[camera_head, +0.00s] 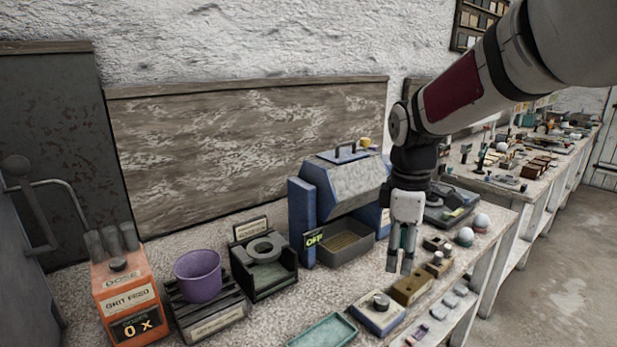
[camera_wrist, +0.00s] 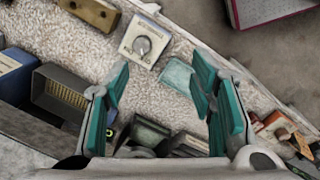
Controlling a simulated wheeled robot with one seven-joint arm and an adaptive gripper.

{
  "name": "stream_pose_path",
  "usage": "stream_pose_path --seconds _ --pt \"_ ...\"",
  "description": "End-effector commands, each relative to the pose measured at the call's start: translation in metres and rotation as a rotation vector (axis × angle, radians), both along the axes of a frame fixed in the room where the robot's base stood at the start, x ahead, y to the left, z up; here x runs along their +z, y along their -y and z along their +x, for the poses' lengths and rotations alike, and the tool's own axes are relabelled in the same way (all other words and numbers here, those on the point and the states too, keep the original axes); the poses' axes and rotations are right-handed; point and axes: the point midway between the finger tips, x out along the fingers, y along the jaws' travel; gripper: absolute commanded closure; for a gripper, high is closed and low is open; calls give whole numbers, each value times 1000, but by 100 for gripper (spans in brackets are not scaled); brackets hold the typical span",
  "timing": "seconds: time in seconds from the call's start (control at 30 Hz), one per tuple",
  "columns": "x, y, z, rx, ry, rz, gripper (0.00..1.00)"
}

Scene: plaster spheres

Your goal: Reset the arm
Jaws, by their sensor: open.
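My gripper (camera_head: 401,262) hangs from my arm, pointing down over the bench, in front of the blue machine (camera_head: 345,190) and its grey tray. In the wrist view, my gripper (camera_wrist: 165,100) shows its teal-padded fingers spread wide, with nothing between them. Speckled bench top and a teal tray (camera_wrist: 176,77) lie below and beyond the fingers. The gripper appears to be above the bench and clear of it. Its exact height cannot be told.
On the bench (camera_head: 258,318) stand an orange grit feed box (camera_head: 127,300), a purple cup (camera_head: 198,276) on a slatted stand, a black holder with a grey ring (camera_head: 264,248), a knob box (camera_head: 378,313) and two pale spheres (camera_head: 481,221) at right. Open floor (camera_head: 560,260) lies right.

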Motion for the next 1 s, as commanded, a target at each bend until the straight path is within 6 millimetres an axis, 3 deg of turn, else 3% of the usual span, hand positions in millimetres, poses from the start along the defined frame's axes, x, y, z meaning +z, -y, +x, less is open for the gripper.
stream_pose_path --seconds 0.03,0.1,0.3,0.6,0.8,1.0 --pt "17 0 -19 -62 27 -7 50" --pt "32 1 -43 -163 58 -8 50" --pt "64 3 -112 -452 150 22 50" --pt "78 6 -213 -874 264 154 50" --pt "71 5 -255 -1071 295 252 50" --pt "66 5 -268 -1140 300 288 50"
